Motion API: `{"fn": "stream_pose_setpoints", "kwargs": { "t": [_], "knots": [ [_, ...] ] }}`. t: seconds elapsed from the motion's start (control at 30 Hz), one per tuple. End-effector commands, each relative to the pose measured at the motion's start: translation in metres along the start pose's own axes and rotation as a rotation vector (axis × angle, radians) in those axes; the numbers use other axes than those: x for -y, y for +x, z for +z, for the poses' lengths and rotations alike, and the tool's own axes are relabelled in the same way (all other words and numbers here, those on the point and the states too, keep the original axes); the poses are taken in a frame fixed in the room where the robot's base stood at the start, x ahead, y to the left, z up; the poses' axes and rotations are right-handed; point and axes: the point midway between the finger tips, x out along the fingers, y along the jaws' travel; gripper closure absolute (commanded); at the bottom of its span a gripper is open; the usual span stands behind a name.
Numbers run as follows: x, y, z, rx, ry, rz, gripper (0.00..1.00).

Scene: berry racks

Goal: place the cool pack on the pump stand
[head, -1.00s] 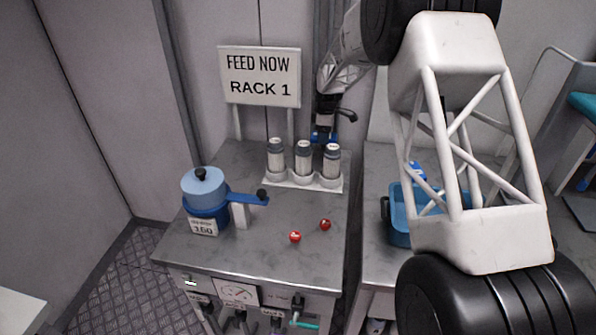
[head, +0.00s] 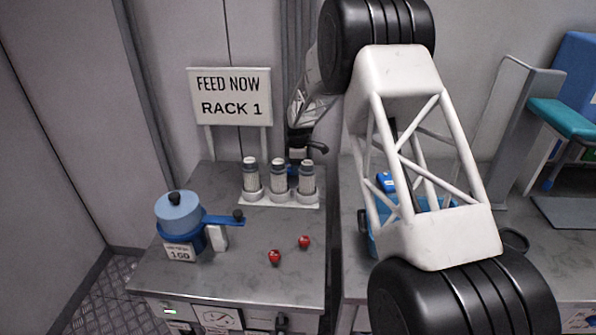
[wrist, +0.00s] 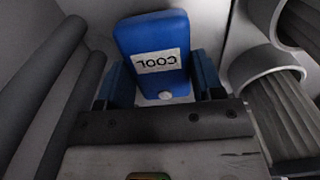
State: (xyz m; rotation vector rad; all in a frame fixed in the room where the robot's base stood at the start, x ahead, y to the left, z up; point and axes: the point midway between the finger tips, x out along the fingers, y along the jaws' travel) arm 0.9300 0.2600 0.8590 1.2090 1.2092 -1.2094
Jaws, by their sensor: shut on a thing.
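The cool pack (wrist: 152,50) is a blue block with a white label reading COOL, seen in the wrist view. My gripper (wrist: 160,85) is shut on its near end, with a blue finger on each side. In the head view my gripper (head: 298,165) is low behind the right part of the row of grey-white cylinders, which partly hide its tips. The pack cannot be made out clearly there. No label names the pump stand. A blue pot-like device (head: 180,213) with a side handle and a tag stands on the left bench, and I cannot tell whether it is the stand.
Three cylinders stand in a white holder (head: 279,201) on the left bench (head: 230,270). Two red berry-like balls (head: 274,257) lie in front. A FEED NOW RACK 1 sign (head: 230,97) rises behind. A blue bin (head: 371,240) on the right bench is partly hidden by my arm.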

Motion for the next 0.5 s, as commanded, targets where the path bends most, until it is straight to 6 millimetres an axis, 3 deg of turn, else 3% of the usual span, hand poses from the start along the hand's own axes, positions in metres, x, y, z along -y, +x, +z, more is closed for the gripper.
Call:
{"fn": "stream_pose_setpoints", "kwargs": {
  "t": [0.2, 0.5],
  "knots": [
    [0.0, 0.021, 0.0, 0.0, 0.0, 0.0, 0.65],
    [0.0, 0.023, 0.0, 0.0, 0.0, 0.001, 0.65]
  ]
}}
